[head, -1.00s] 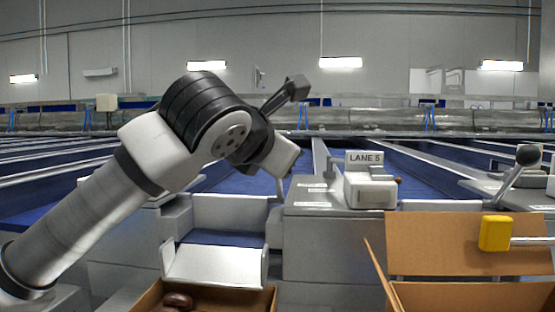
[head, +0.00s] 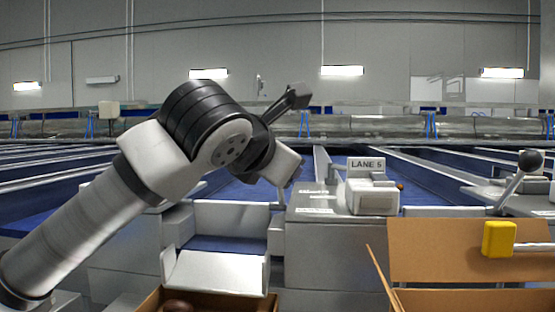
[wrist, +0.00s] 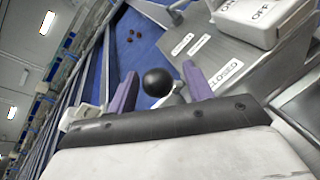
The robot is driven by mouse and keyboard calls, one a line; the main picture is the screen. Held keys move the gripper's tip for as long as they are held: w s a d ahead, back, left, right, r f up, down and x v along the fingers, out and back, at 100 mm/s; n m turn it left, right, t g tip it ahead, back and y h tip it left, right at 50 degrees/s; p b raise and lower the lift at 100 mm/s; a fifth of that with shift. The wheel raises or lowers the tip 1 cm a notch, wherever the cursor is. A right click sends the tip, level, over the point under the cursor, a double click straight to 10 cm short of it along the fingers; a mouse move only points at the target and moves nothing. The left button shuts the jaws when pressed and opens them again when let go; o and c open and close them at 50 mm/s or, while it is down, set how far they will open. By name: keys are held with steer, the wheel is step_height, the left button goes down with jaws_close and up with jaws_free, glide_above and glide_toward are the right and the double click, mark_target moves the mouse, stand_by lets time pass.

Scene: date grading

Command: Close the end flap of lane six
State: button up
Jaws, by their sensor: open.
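In the wrist view, my gripper (wrist: 161,88) is open, its two purple fingers on either side of a lever's round black knob (wrist: 157,82). I cannot tell whether they touch it. The lever's stem is mostly hidden. A label reading CLOSED (wrist: 223,77) lies on the grey housing to the right. In the head view, my arm reaches over the lane left of the LANE 5 sign (head: 367,164); my fingers are hard to make out there. That lane's white end flap (head: 215,272) hangs down and outward above a carton. No lane six sign is legible.
The brown carton (head: 150,303) below the flap holds dark dates. A larger open carton (head: 455,250) stands at right, with a yellow block (head: 498,239) before it. Another black-knobbed lever (head: 530,162) stands at far right.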

steer(key=shift+s, duration=0.1)
steer(key=v, duration=1.3)
steer(key=shift+s+a+p, duration=0.15)
steer(key=shift+s+p, duration=0.15)
